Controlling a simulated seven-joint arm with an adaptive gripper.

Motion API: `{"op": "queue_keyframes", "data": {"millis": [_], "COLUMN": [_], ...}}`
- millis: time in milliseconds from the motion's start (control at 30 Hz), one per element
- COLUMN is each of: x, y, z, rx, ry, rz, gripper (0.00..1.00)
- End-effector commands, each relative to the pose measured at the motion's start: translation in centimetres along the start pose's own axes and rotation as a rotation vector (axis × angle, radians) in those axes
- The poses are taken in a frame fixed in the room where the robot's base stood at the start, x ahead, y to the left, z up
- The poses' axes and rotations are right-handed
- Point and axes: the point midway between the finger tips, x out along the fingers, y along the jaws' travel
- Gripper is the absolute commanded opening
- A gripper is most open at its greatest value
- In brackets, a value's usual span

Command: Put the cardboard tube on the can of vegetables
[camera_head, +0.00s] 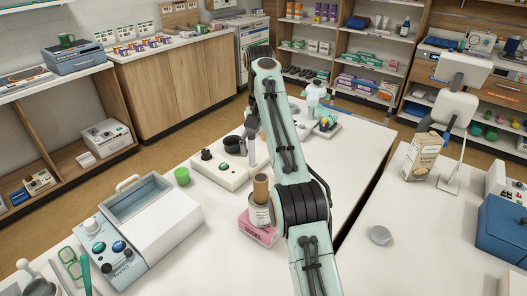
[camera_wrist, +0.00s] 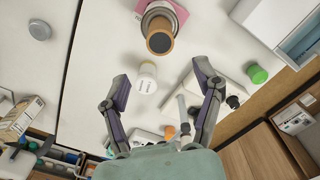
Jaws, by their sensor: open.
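The cardboard tube (camera_head: 261,188), a brown cylinder, stands upright on top of the can of vegetables (camera_head: 260,215), which has a pale label. The can rests on a pink box (camera_head: 256,234). In the wrist view the tube (camera_wrist: 160,38) shows its dark round end, with the can's rim (camera_wrist: 152,9) around its far side and the pink box (camera_wrist: 178,12) beneath. My gripper (camera_wrist: 162,82) is open and empty, with its fingers spread apart and clear of the tube. In the head view my arm hides much of the gripper.
A white-topped container (camera_wrist: 147,78) shows between my fingers, below them. A green cup (camera_head: 182,176), a white device with black knobs (camera_head: 221,168) and a water bath (camera_head: 138,232) stand left of the stack. A carton (camera_head: 421,158) and a grey disc (camera_head: 380,235) are on the right table, across a gap.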

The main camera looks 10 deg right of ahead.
Motion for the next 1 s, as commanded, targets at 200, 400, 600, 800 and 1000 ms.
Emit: {"op": "queue_keyframes", "data": {"millis": [200,400,600,800,1000], "x": [-0.3,-2.9,-4.9,-2.9,2.3], "y": [0.0,0.8,1.9,2.5,2.4], "z": [0.1,2.7,10.2,20.6,31.0], "rx": [-0.001,-0.014,-0.044,-0.070,-0.093], "ry": [0.000,0.000,0.001,-0.001,-0.003], "rz": [0.000,0.005,0.003,-0.015,-0.044], "gripper": [0.66,0.66,0.66,0.66,0.66]}}
